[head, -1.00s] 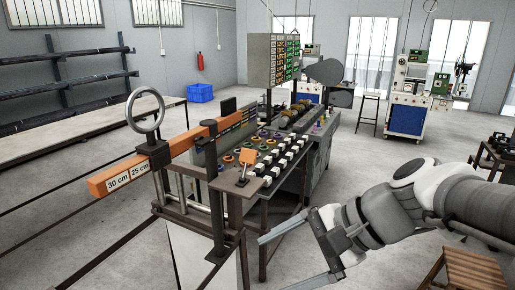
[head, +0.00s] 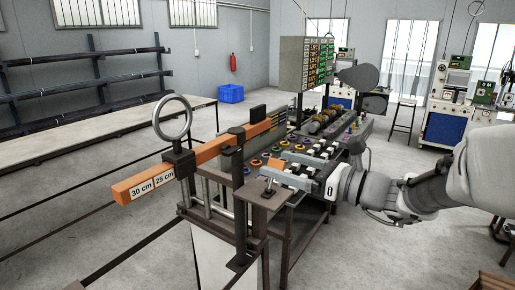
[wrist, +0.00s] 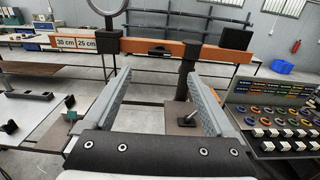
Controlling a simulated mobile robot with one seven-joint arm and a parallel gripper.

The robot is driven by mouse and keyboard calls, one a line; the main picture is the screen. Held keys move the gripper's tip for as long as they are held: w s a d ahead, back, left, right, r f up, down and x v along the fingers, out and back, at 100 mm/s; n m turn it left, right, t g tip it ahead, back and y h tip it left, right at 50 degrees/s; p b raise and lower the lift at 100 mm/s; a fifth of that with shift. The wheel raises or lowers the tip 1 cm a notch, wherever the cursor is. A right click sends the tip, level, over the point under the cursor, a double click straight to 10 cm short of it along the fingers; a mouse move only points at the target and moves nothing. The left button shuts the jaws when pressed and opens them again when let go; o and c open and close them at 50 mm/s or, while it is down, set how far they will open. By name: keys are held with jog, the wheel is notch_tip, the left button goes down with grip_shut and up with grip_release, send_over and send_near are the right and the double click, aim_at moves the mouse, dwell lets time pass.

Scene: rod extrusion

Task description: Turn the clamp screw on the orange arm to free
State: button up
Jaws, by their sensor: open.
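The orange arm (head: 215,150) is a long bar with white "30 cm" and "25 cm" labels at its near left end. A dark clamp block (head: 181,163) sits around it, with a large grey ring handle (head: 172,118) standing upright on top. In the wrist view the orange arm (wrist: 160,49) crosses ahead, with the clamp block (wrist: 103,40) at upper left and the ring handle (wrist: 107,6) cut by the top edge. My gripper (head: 272,164) is open and empty, to the right of the clamp and apart from it; its spread fingers (wrist: 158,76) point toward the orange arm.
A control panel (wrist: 280,120) with coloured rings and white buttons lies right of my gripper. A dark post (wrist: 184,78) rises to the orange arm. A small lever (head: 268,187) stands on the near bench plate.

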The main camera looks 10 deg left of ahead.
aim_at(234, 153)
jog(key=p+x, duration=0.2)
jog(key=x, duration=1)
jog(key=shift+s, duration=0.1)
jog(key=shift+c, duration=0.2)
jog(key=c, duration=1.3)
jog(key=shift+c, duration=0.2)
jog(key=shift+f+b, duration=0.15)
jog(key=shift+b, duration=0.2)
jog(key=n+b, duration=0.9)
jog(key=b, duration=0.5)
jog(key=n+b, duration=0.9)
jog(key=b, duration=0.5)
jog(key=shift+s+f, duration=0.15)
